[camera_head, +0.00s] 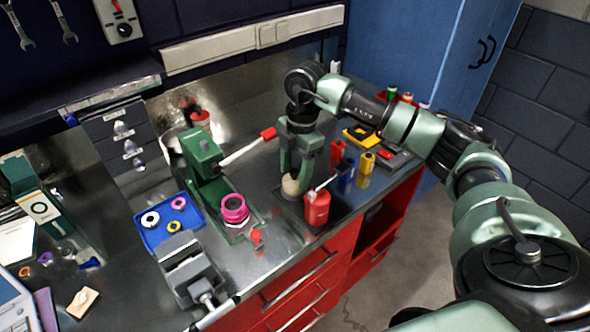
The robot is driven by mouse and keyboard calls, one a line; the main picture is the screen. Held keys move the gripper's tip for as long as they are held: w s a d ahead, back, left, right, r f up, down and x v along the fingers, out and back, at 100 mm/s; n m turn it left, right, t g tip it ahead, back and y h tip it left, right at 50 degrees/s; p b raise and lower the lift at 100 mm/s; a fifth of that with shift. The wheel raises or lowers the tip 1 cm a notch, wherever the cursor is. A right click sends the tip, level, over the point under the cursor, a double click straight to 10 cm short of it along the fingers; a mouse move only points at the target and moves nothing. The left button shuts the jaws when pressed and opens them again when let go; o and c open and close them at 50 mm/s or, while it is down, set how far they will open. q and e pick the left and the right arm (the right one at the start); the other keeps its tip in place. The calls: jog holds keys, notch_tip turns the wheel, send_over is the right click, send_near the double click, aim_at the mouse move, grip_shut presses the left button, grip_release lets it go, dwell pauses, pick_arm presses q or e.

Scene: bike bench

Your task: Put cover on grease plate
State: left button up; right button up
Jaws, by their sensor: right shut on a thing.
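My right gripper (294,178) points down over the right part of the bench, its fingers around a cream, rounded thing (291,187). It may be the cover, but its shape is partly hidden by the fingers. It is low, close to the bench top; I cannot tell whether it touches a surface. I cannot make out the grease plate for sure; whatever lies under the held thing is hidden. My left gripper is out of view.
A red oil can (317,208) stands just right of the gripper near the front edge. Blue (346,181) and yellow (366,166) bottles stand farther right. A green press (204,163) with a red-tipped lever, a blue tray (154,237) and a grey vise (187,265) are left.

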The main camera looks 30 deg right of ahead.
jog(key=shift+f+b, duration=0.3)
jog(key=shift+f, duration=0.25)
dwell(0.4)
jog(key=o, duration=1)
jog(key=shift+o, duration=0.2)
jog(key=shift+r, duration=0.1)
notch_tip(320, 180, up, 11)
jog(key=d+p, duration=0.1)
jog(key=p, duration=0.7)
jog(key=shift+d, duration=0.15)
jog(key=shift+f, duration=0.2)
